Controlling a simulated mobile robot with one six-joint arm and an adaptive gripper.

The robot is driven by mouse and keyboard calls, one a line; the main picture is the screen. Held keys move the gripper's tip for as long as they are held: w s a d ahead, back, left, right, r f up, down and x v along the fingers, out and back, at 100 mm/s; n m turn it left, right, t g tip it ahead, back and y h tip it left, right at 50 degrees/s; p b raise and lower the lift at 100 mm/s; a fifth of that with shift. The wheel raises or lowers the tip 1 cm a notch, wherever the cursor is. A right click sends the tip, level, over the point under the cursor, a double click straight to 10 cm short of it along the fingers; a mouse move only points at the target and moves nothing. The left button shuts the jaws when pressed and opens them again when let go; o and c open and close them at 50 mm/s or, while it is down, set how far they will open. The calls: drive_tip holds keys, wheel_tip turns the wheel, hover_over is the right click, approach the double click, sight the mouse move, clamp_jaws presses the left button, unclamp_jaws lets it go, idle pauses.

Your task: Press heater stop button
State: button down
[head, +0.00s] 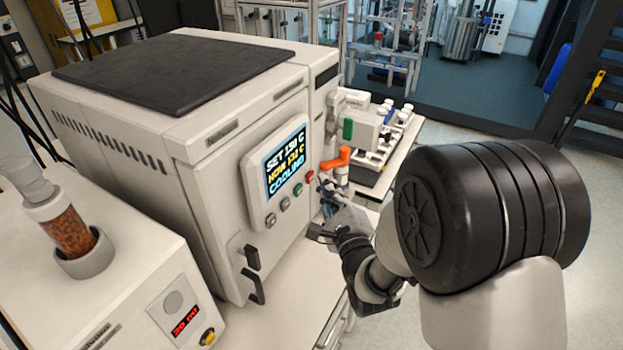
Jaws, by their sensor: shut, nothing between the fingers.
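The heater is a large white cabinet (222,180) with a dark top, in the middle left of the head view. Its front panel has a display (285,160) reading "SET 130 C", a "NOW" line whose figure is hard to read, and "COOLING".
A white unit with a red readout (186,318) and a clear tube of brown granules (70,232) stands at the lower left.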

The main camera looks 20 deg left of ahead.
drive_tip(key=shift+d, duration=0.15)
drive_tip(key=shift+s+d+b, duration=0.2)
drive_tip(key=shift+d+b, duration=0.45)
drive_tip(key=shift+d, duration=1.85)
